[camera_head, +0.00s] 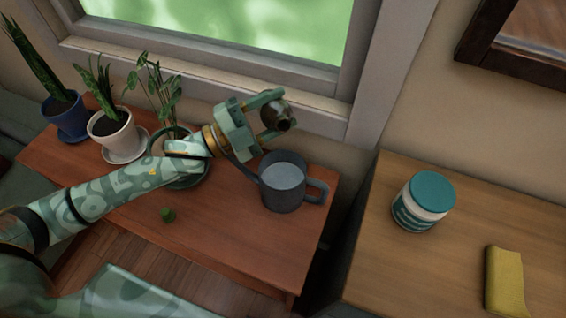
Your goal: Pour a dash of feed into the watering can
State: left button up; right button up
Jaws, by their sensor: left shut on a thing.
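A dark grey watering can (270,195) stands on the reddish wooden table near its right end. Its spout points left, its handle is on the right, and pale liquid shows inside. My left gripper (272,108) is shut on a small dark brown bottle (276,112), presumably the feed. It holds the bottle in the air above and behind the can in the picture. The bottle is tilted, with its dark mouth toward the can and the camera. No stream shows from it. A small green cap (167,214) lies on the table. My right gripper is not in view.
Potted plants in a blue pot (67,120), a white pot (113,137) and a green saucer (186,178) stand at the table's left and back. A window is behind. On a separate wooden surface (440,265) at right are a teal-lidded jar (421,203) and a yellow sponge (504,280).

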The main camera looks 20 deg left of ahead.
pick_arm(q)
jog(key=shift+f+m+b, duration=0.15)
jog(key=shift+m+b, duration=0.35)
jog(key=shift+b, duration=0.1)
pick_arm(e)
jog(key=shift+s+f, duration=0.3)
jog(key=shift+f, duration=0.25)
pick_arm(q)
jog(key=shift+w+f, duration=0.1)
jog(key=shift+f, duration=0.05)
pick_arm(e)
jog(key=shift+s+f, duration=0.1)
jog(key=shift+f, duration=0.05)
pick_arm(q)
jog(key=shift+f+m+g+h+b, duration=0.3)
jog(key=shift+f+b, duration=0.05)
jog(key=shift+b, duration=0.15)
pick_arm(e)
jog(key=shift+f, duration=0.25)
pick_arm(q)
jog(key=shift+a+f+m+b, duration=0.1)
jog(key=shift+f+m+b, duration=0.2)
jog(key=shift+f+b, duration=0.15)
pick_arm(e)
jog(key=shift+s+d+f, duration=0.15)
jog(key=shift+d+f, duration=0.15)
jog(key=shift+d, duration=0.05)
